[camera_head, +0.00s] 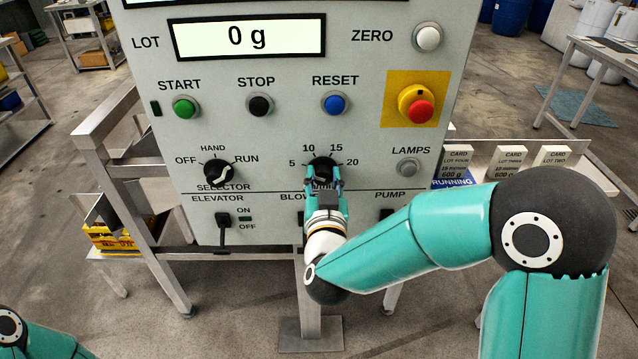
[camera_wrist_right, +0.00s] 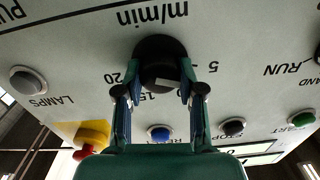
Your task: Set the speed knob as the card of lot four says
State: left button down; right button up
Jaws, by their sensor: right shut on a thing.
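The black speed knob (camera_head: 322,165) sits on the grey panel among the marks 5, 10, 15 and 20. My right gripper (camera_head: 324,184) is shut on it from below. In the wrist view, upside down, the knob (camera_wrist_right: 160,55) is between the two fingers of my right gripper (camera_wrist_right: 160,92). A small white mark shows on the knob, but its exact setting is hard to tell. The card of lot four (camera_head: 457,158) stands at the right of the panel, above a RUNNING label; its small speed line seems to read 15 m/min. My left gripper is out of view.
The selector knob (camera_head: 218,172) is left of the speed knob. The lamps button (camera_head: 408,167) and red emergency button (camera_head: 420,111) are to its right. The elevator switch (camera_head: 224,220) is below left. My right forearm partly covers the blower and pump switches. Two more cards (camera_head: 510,158) stand beside lot four's.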

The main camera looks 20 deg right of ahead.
jog(key=m+b, duration=0.4)
jog(key=b, duration=0.2)
jog(key=m+b, duration=1)
jog(key=b, duration=0.1)
jog(key=shift+d+f+b, duration=0.1)
jog(key=shift+f+b, duration=0.2)
jog(key=shift+f, duration=0.05)
jog(key=m+b, duration=0.4)
jog(key=shift+m, duration=0.3)
jog(key=o, duration=1.1)
jog(key=shift+o, duration=0.2)
jog(key=shift+r, duration=0.1)
jog(key=v, duration=1.2)
